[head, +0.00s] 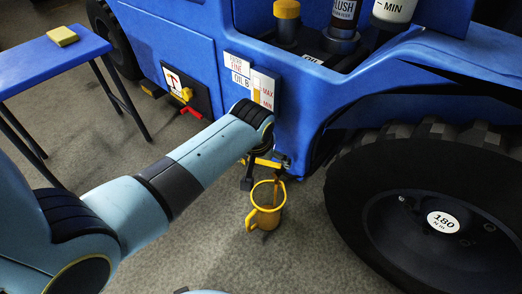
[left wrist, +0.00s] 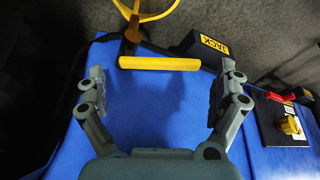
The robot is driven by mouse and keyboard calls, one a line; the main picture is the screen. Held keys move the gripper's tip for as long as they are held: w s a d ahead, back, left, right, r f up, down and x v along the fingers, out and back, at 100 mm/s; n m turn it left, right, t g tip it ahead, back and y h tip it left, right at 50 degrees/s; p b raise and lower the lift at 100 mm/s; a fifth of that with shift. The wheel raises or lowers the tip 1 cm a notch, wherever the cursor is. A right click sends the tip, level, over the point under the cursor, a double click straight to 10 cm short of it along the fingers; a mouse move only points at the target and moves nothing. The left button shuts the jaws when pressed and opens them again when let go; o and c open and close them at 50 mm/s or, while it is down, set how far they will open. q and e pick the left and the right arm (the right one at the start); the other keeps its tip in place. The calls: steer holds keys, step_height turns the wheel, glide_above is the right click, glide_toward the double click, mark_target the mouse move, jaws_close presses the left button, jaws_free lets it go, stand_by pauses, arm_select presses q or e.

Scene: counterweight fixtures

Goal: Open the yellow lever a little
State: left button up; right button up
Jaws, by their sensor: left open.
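The yellow lever (left wrist: 160,63) is a straight bar in the left wrist view, beside a black block labelled JACK (left wrist: 205,46) on the blue vehicle side. In the head view the yellow lever (head: 264,162) shows low on the vehicle, partly hidden by my left gripper. My left gripper (head: 262,172) is open and empty. In the left wrist view the fingers of the left gripper (left wrist: 161,82) stand wide apart, one toward each end of the lever, with no contact visible. My right gripper is not in view.
A yellow jug (head: 266,208) is just below the lever. A black panel (head: 187,93) with a yellow knob (head: 186,94) and a red handle (head: 191,112) is to the left. A large wheel (head: 428,210) stands at right. A blue table (head: 48,66) holds a yellow block (head: 62,36).

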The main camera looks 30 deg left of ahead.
arm_select(q)
steer(key=v, duration=1.1)
steer(key=shift+s, duration=0.1)
